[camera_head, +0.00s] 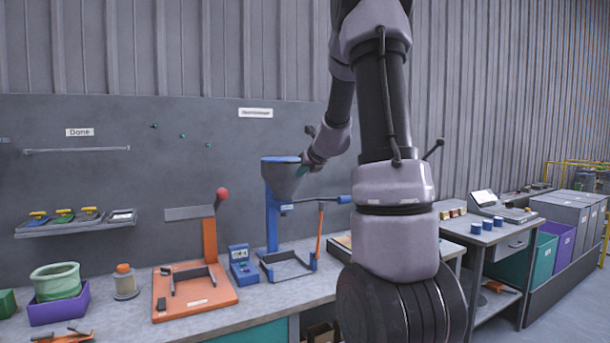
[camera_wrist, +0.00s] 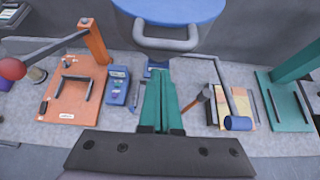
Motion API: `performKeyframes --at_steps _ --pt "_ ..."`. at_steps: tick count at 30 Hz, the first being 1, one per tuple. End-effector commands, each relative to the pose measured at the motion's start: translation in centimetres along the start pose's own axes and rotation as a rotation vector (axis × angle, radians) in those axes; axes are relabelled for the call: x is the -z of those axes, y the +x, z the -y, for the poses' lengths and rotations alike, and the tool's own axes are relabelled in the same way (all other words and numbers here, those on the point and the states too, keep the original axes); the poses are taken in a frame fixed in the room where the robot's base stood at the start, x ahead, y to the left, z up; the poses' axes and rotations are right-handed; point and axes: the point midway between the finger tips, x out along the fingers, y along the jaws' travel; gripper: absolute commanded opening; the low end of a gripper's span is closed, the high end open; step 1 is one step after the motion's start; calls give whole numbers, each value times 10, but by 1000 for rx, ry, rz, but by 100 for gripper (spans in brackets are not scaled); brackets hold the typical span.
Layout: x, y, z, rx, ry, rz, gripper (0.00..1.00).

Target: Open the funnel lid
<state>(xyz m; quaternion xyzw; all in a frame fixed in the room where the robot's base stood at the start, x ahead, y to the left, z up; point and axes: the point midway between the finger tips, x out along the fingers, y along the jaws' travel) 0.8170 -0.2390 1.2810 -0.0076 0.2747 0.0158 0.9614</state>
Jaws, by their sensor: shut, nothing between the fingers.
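The funnel (camera_head: 282,183) is a grey cone on a blue stand at the back of the workbench. Its round blue lid (camera_head: 281,159) lies flat on top and looks closed. In the wrist view the lid (camera_wrist: 185,8) fills the top edge, with a grey U-shaped handle (camera_wrist: 165,43) on its near side. My gripper (camera_wrist: 160,72) has its teal fingers together, empty, just below the handle in the picture. In the head view my gripper (camera_head: 302,170) is at the funnel's right side, partly hidden by my wrist. Whether it touches the handle cannot be told.
An orange press (camera_head: 209,278) with a red-knobbed lever stands left of the funnel, with a blue control box (camera_head: 243,264) between. A blue-ended lever (camera_wrist: 237,123) sticks out at the right. A purple bin (camera_head: 58,306) sits further left.

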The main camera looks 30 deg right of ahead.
Motion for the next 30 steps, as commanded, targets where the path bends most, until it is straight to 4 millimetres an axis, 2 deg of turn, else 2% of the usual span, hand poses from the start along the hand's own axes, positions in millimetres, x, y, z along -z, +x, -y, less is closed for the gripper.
performKeyframes --at_steps 3,8,22,30 --pt "-12 -4 0 -1 -2 1 0" --pt "-20 -7 0 -1 0 0 0" --pt "-22 -8 0 -1 0 -1 0" --pt "-33 -15 -1 -1 -1 -1 0"
